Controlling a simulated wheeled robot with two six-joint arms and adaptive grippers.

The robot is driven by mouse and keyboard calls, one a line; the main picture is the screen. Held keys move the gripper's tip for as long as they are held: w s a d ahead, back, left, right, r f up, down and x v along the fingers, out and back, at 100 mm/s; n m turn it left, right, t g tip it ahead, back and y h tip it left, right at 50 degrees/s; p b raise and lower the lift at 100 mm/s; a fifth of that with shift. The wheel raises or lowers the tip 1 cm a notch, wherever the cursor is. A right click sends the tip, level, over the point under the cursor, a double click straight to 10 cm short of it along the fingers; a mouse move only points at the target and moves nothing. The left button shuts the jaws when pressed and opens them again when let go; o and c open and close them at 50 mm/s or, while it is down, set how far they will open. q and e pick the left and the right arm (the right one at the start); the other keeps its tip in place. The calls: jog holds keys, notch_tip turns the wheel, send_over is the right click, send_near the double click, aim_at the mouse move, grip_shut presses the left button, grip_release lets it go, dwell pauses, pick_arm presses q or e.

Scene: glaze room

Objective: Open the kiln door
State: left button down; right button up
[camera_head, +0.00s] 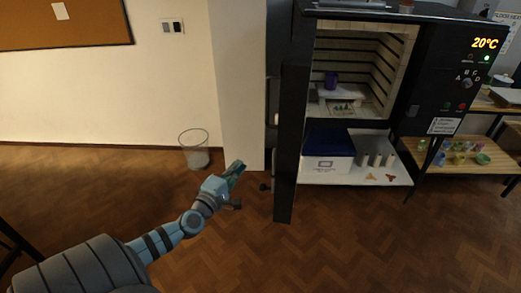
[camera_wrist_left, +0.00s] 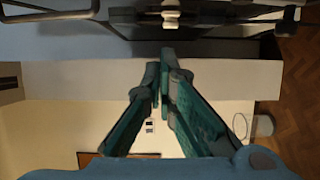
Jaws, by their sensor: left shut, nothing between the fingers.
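The kiln (camera_head: 410,85) stands at the right in the head view. Its dark door (camera_head: 291,130) is swung wide open and seen nearly edge-on, so the pale chamber (camera_head: 345,55) with its grooved walls shows. A purple cup (camera_head: 331,79) stands on a shelf inside. My left gripper (camera_head: 237,168) is left of the door, apart from it, with its teal fingers shut on nothing. In the left wrist view the shut fingers (camera_wrist_left: 163,65) point at a dark panel with metal fittings (camera_wrist_left: 170,15) along the top. My right gripper is out of view.
A blue-lidded box (camera_head: 328,165) and small cones sit on the shelf under the kiln. A wooden table (camera_head: 470,168) with small coloured pots is at the right. The floor in front is clear.

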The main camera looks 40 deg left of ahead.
pick_arm(q)
jog(key=w+d, duration=0.2)
jog(key=w, duration=0.7)
jog(key=shift+w+f, duration=0.2)
jog(key=shift+a, duration=0.1)
